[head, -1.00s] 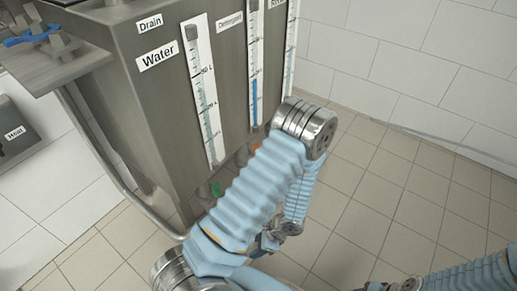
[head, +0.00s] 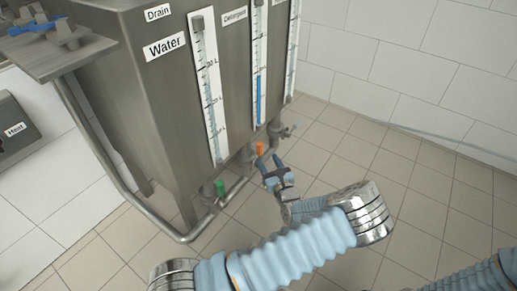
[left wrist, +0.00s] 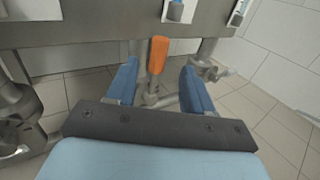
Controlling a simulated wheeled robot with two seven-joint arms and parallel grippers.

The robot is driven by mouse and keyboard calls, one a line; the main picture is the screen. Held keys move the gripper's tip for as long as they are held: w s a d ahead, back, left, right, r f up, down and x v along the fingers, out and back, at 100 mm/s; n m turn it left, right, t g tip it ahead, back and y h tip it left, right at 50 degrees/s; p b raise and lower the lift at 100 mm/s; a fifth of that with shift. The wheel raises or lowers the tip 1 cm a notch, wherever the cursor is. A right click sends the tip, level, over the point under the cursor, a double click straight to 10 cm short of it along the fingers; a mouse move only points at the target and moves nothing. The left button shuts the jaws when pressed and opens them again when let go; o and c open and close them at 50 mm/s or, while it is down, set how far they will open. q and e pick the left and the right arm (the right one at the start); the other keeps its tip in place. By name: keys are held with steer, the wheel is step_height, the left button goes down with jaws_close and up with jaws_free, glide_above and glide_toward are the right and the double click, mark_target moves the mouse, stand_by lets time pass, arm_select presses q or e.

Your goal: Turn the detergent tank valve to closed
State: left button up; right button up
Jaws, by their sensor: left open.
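The detergent tank valve has an orange handle (head: 259,148), low on the tank front below the gauge under the Detergent label. In the left wrist view the orange handle (left wrist: 157,54) points up from its metal valve body. My left gripper (head: 270,163) is open, with its blue fingers directed at this valve. In the left wrist view the handle appears between the two fingers, with a gap on each side. I cannot tell whether the fingertips reach it in depth. My right gripper is not in view.
A green-handled valve (head: 219,187) is below the Water gauge (head: 208,95). A grey valve (head: 283,131) is to the right. A metal pipe (head: 110,165) runs along the tank (head: 130,90). The tiled floor (head: 410,180) on the right is clear.

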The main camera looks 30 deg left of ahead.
mark_target(261, 149)
arm_select(q)
steer(key=b+x, duration=0.1)
steer(key=x, duration=0.7)
steer(key=shift+w+a, duration=0.25)
steer(key=shift+c, duration=0.5)
jaws_close()
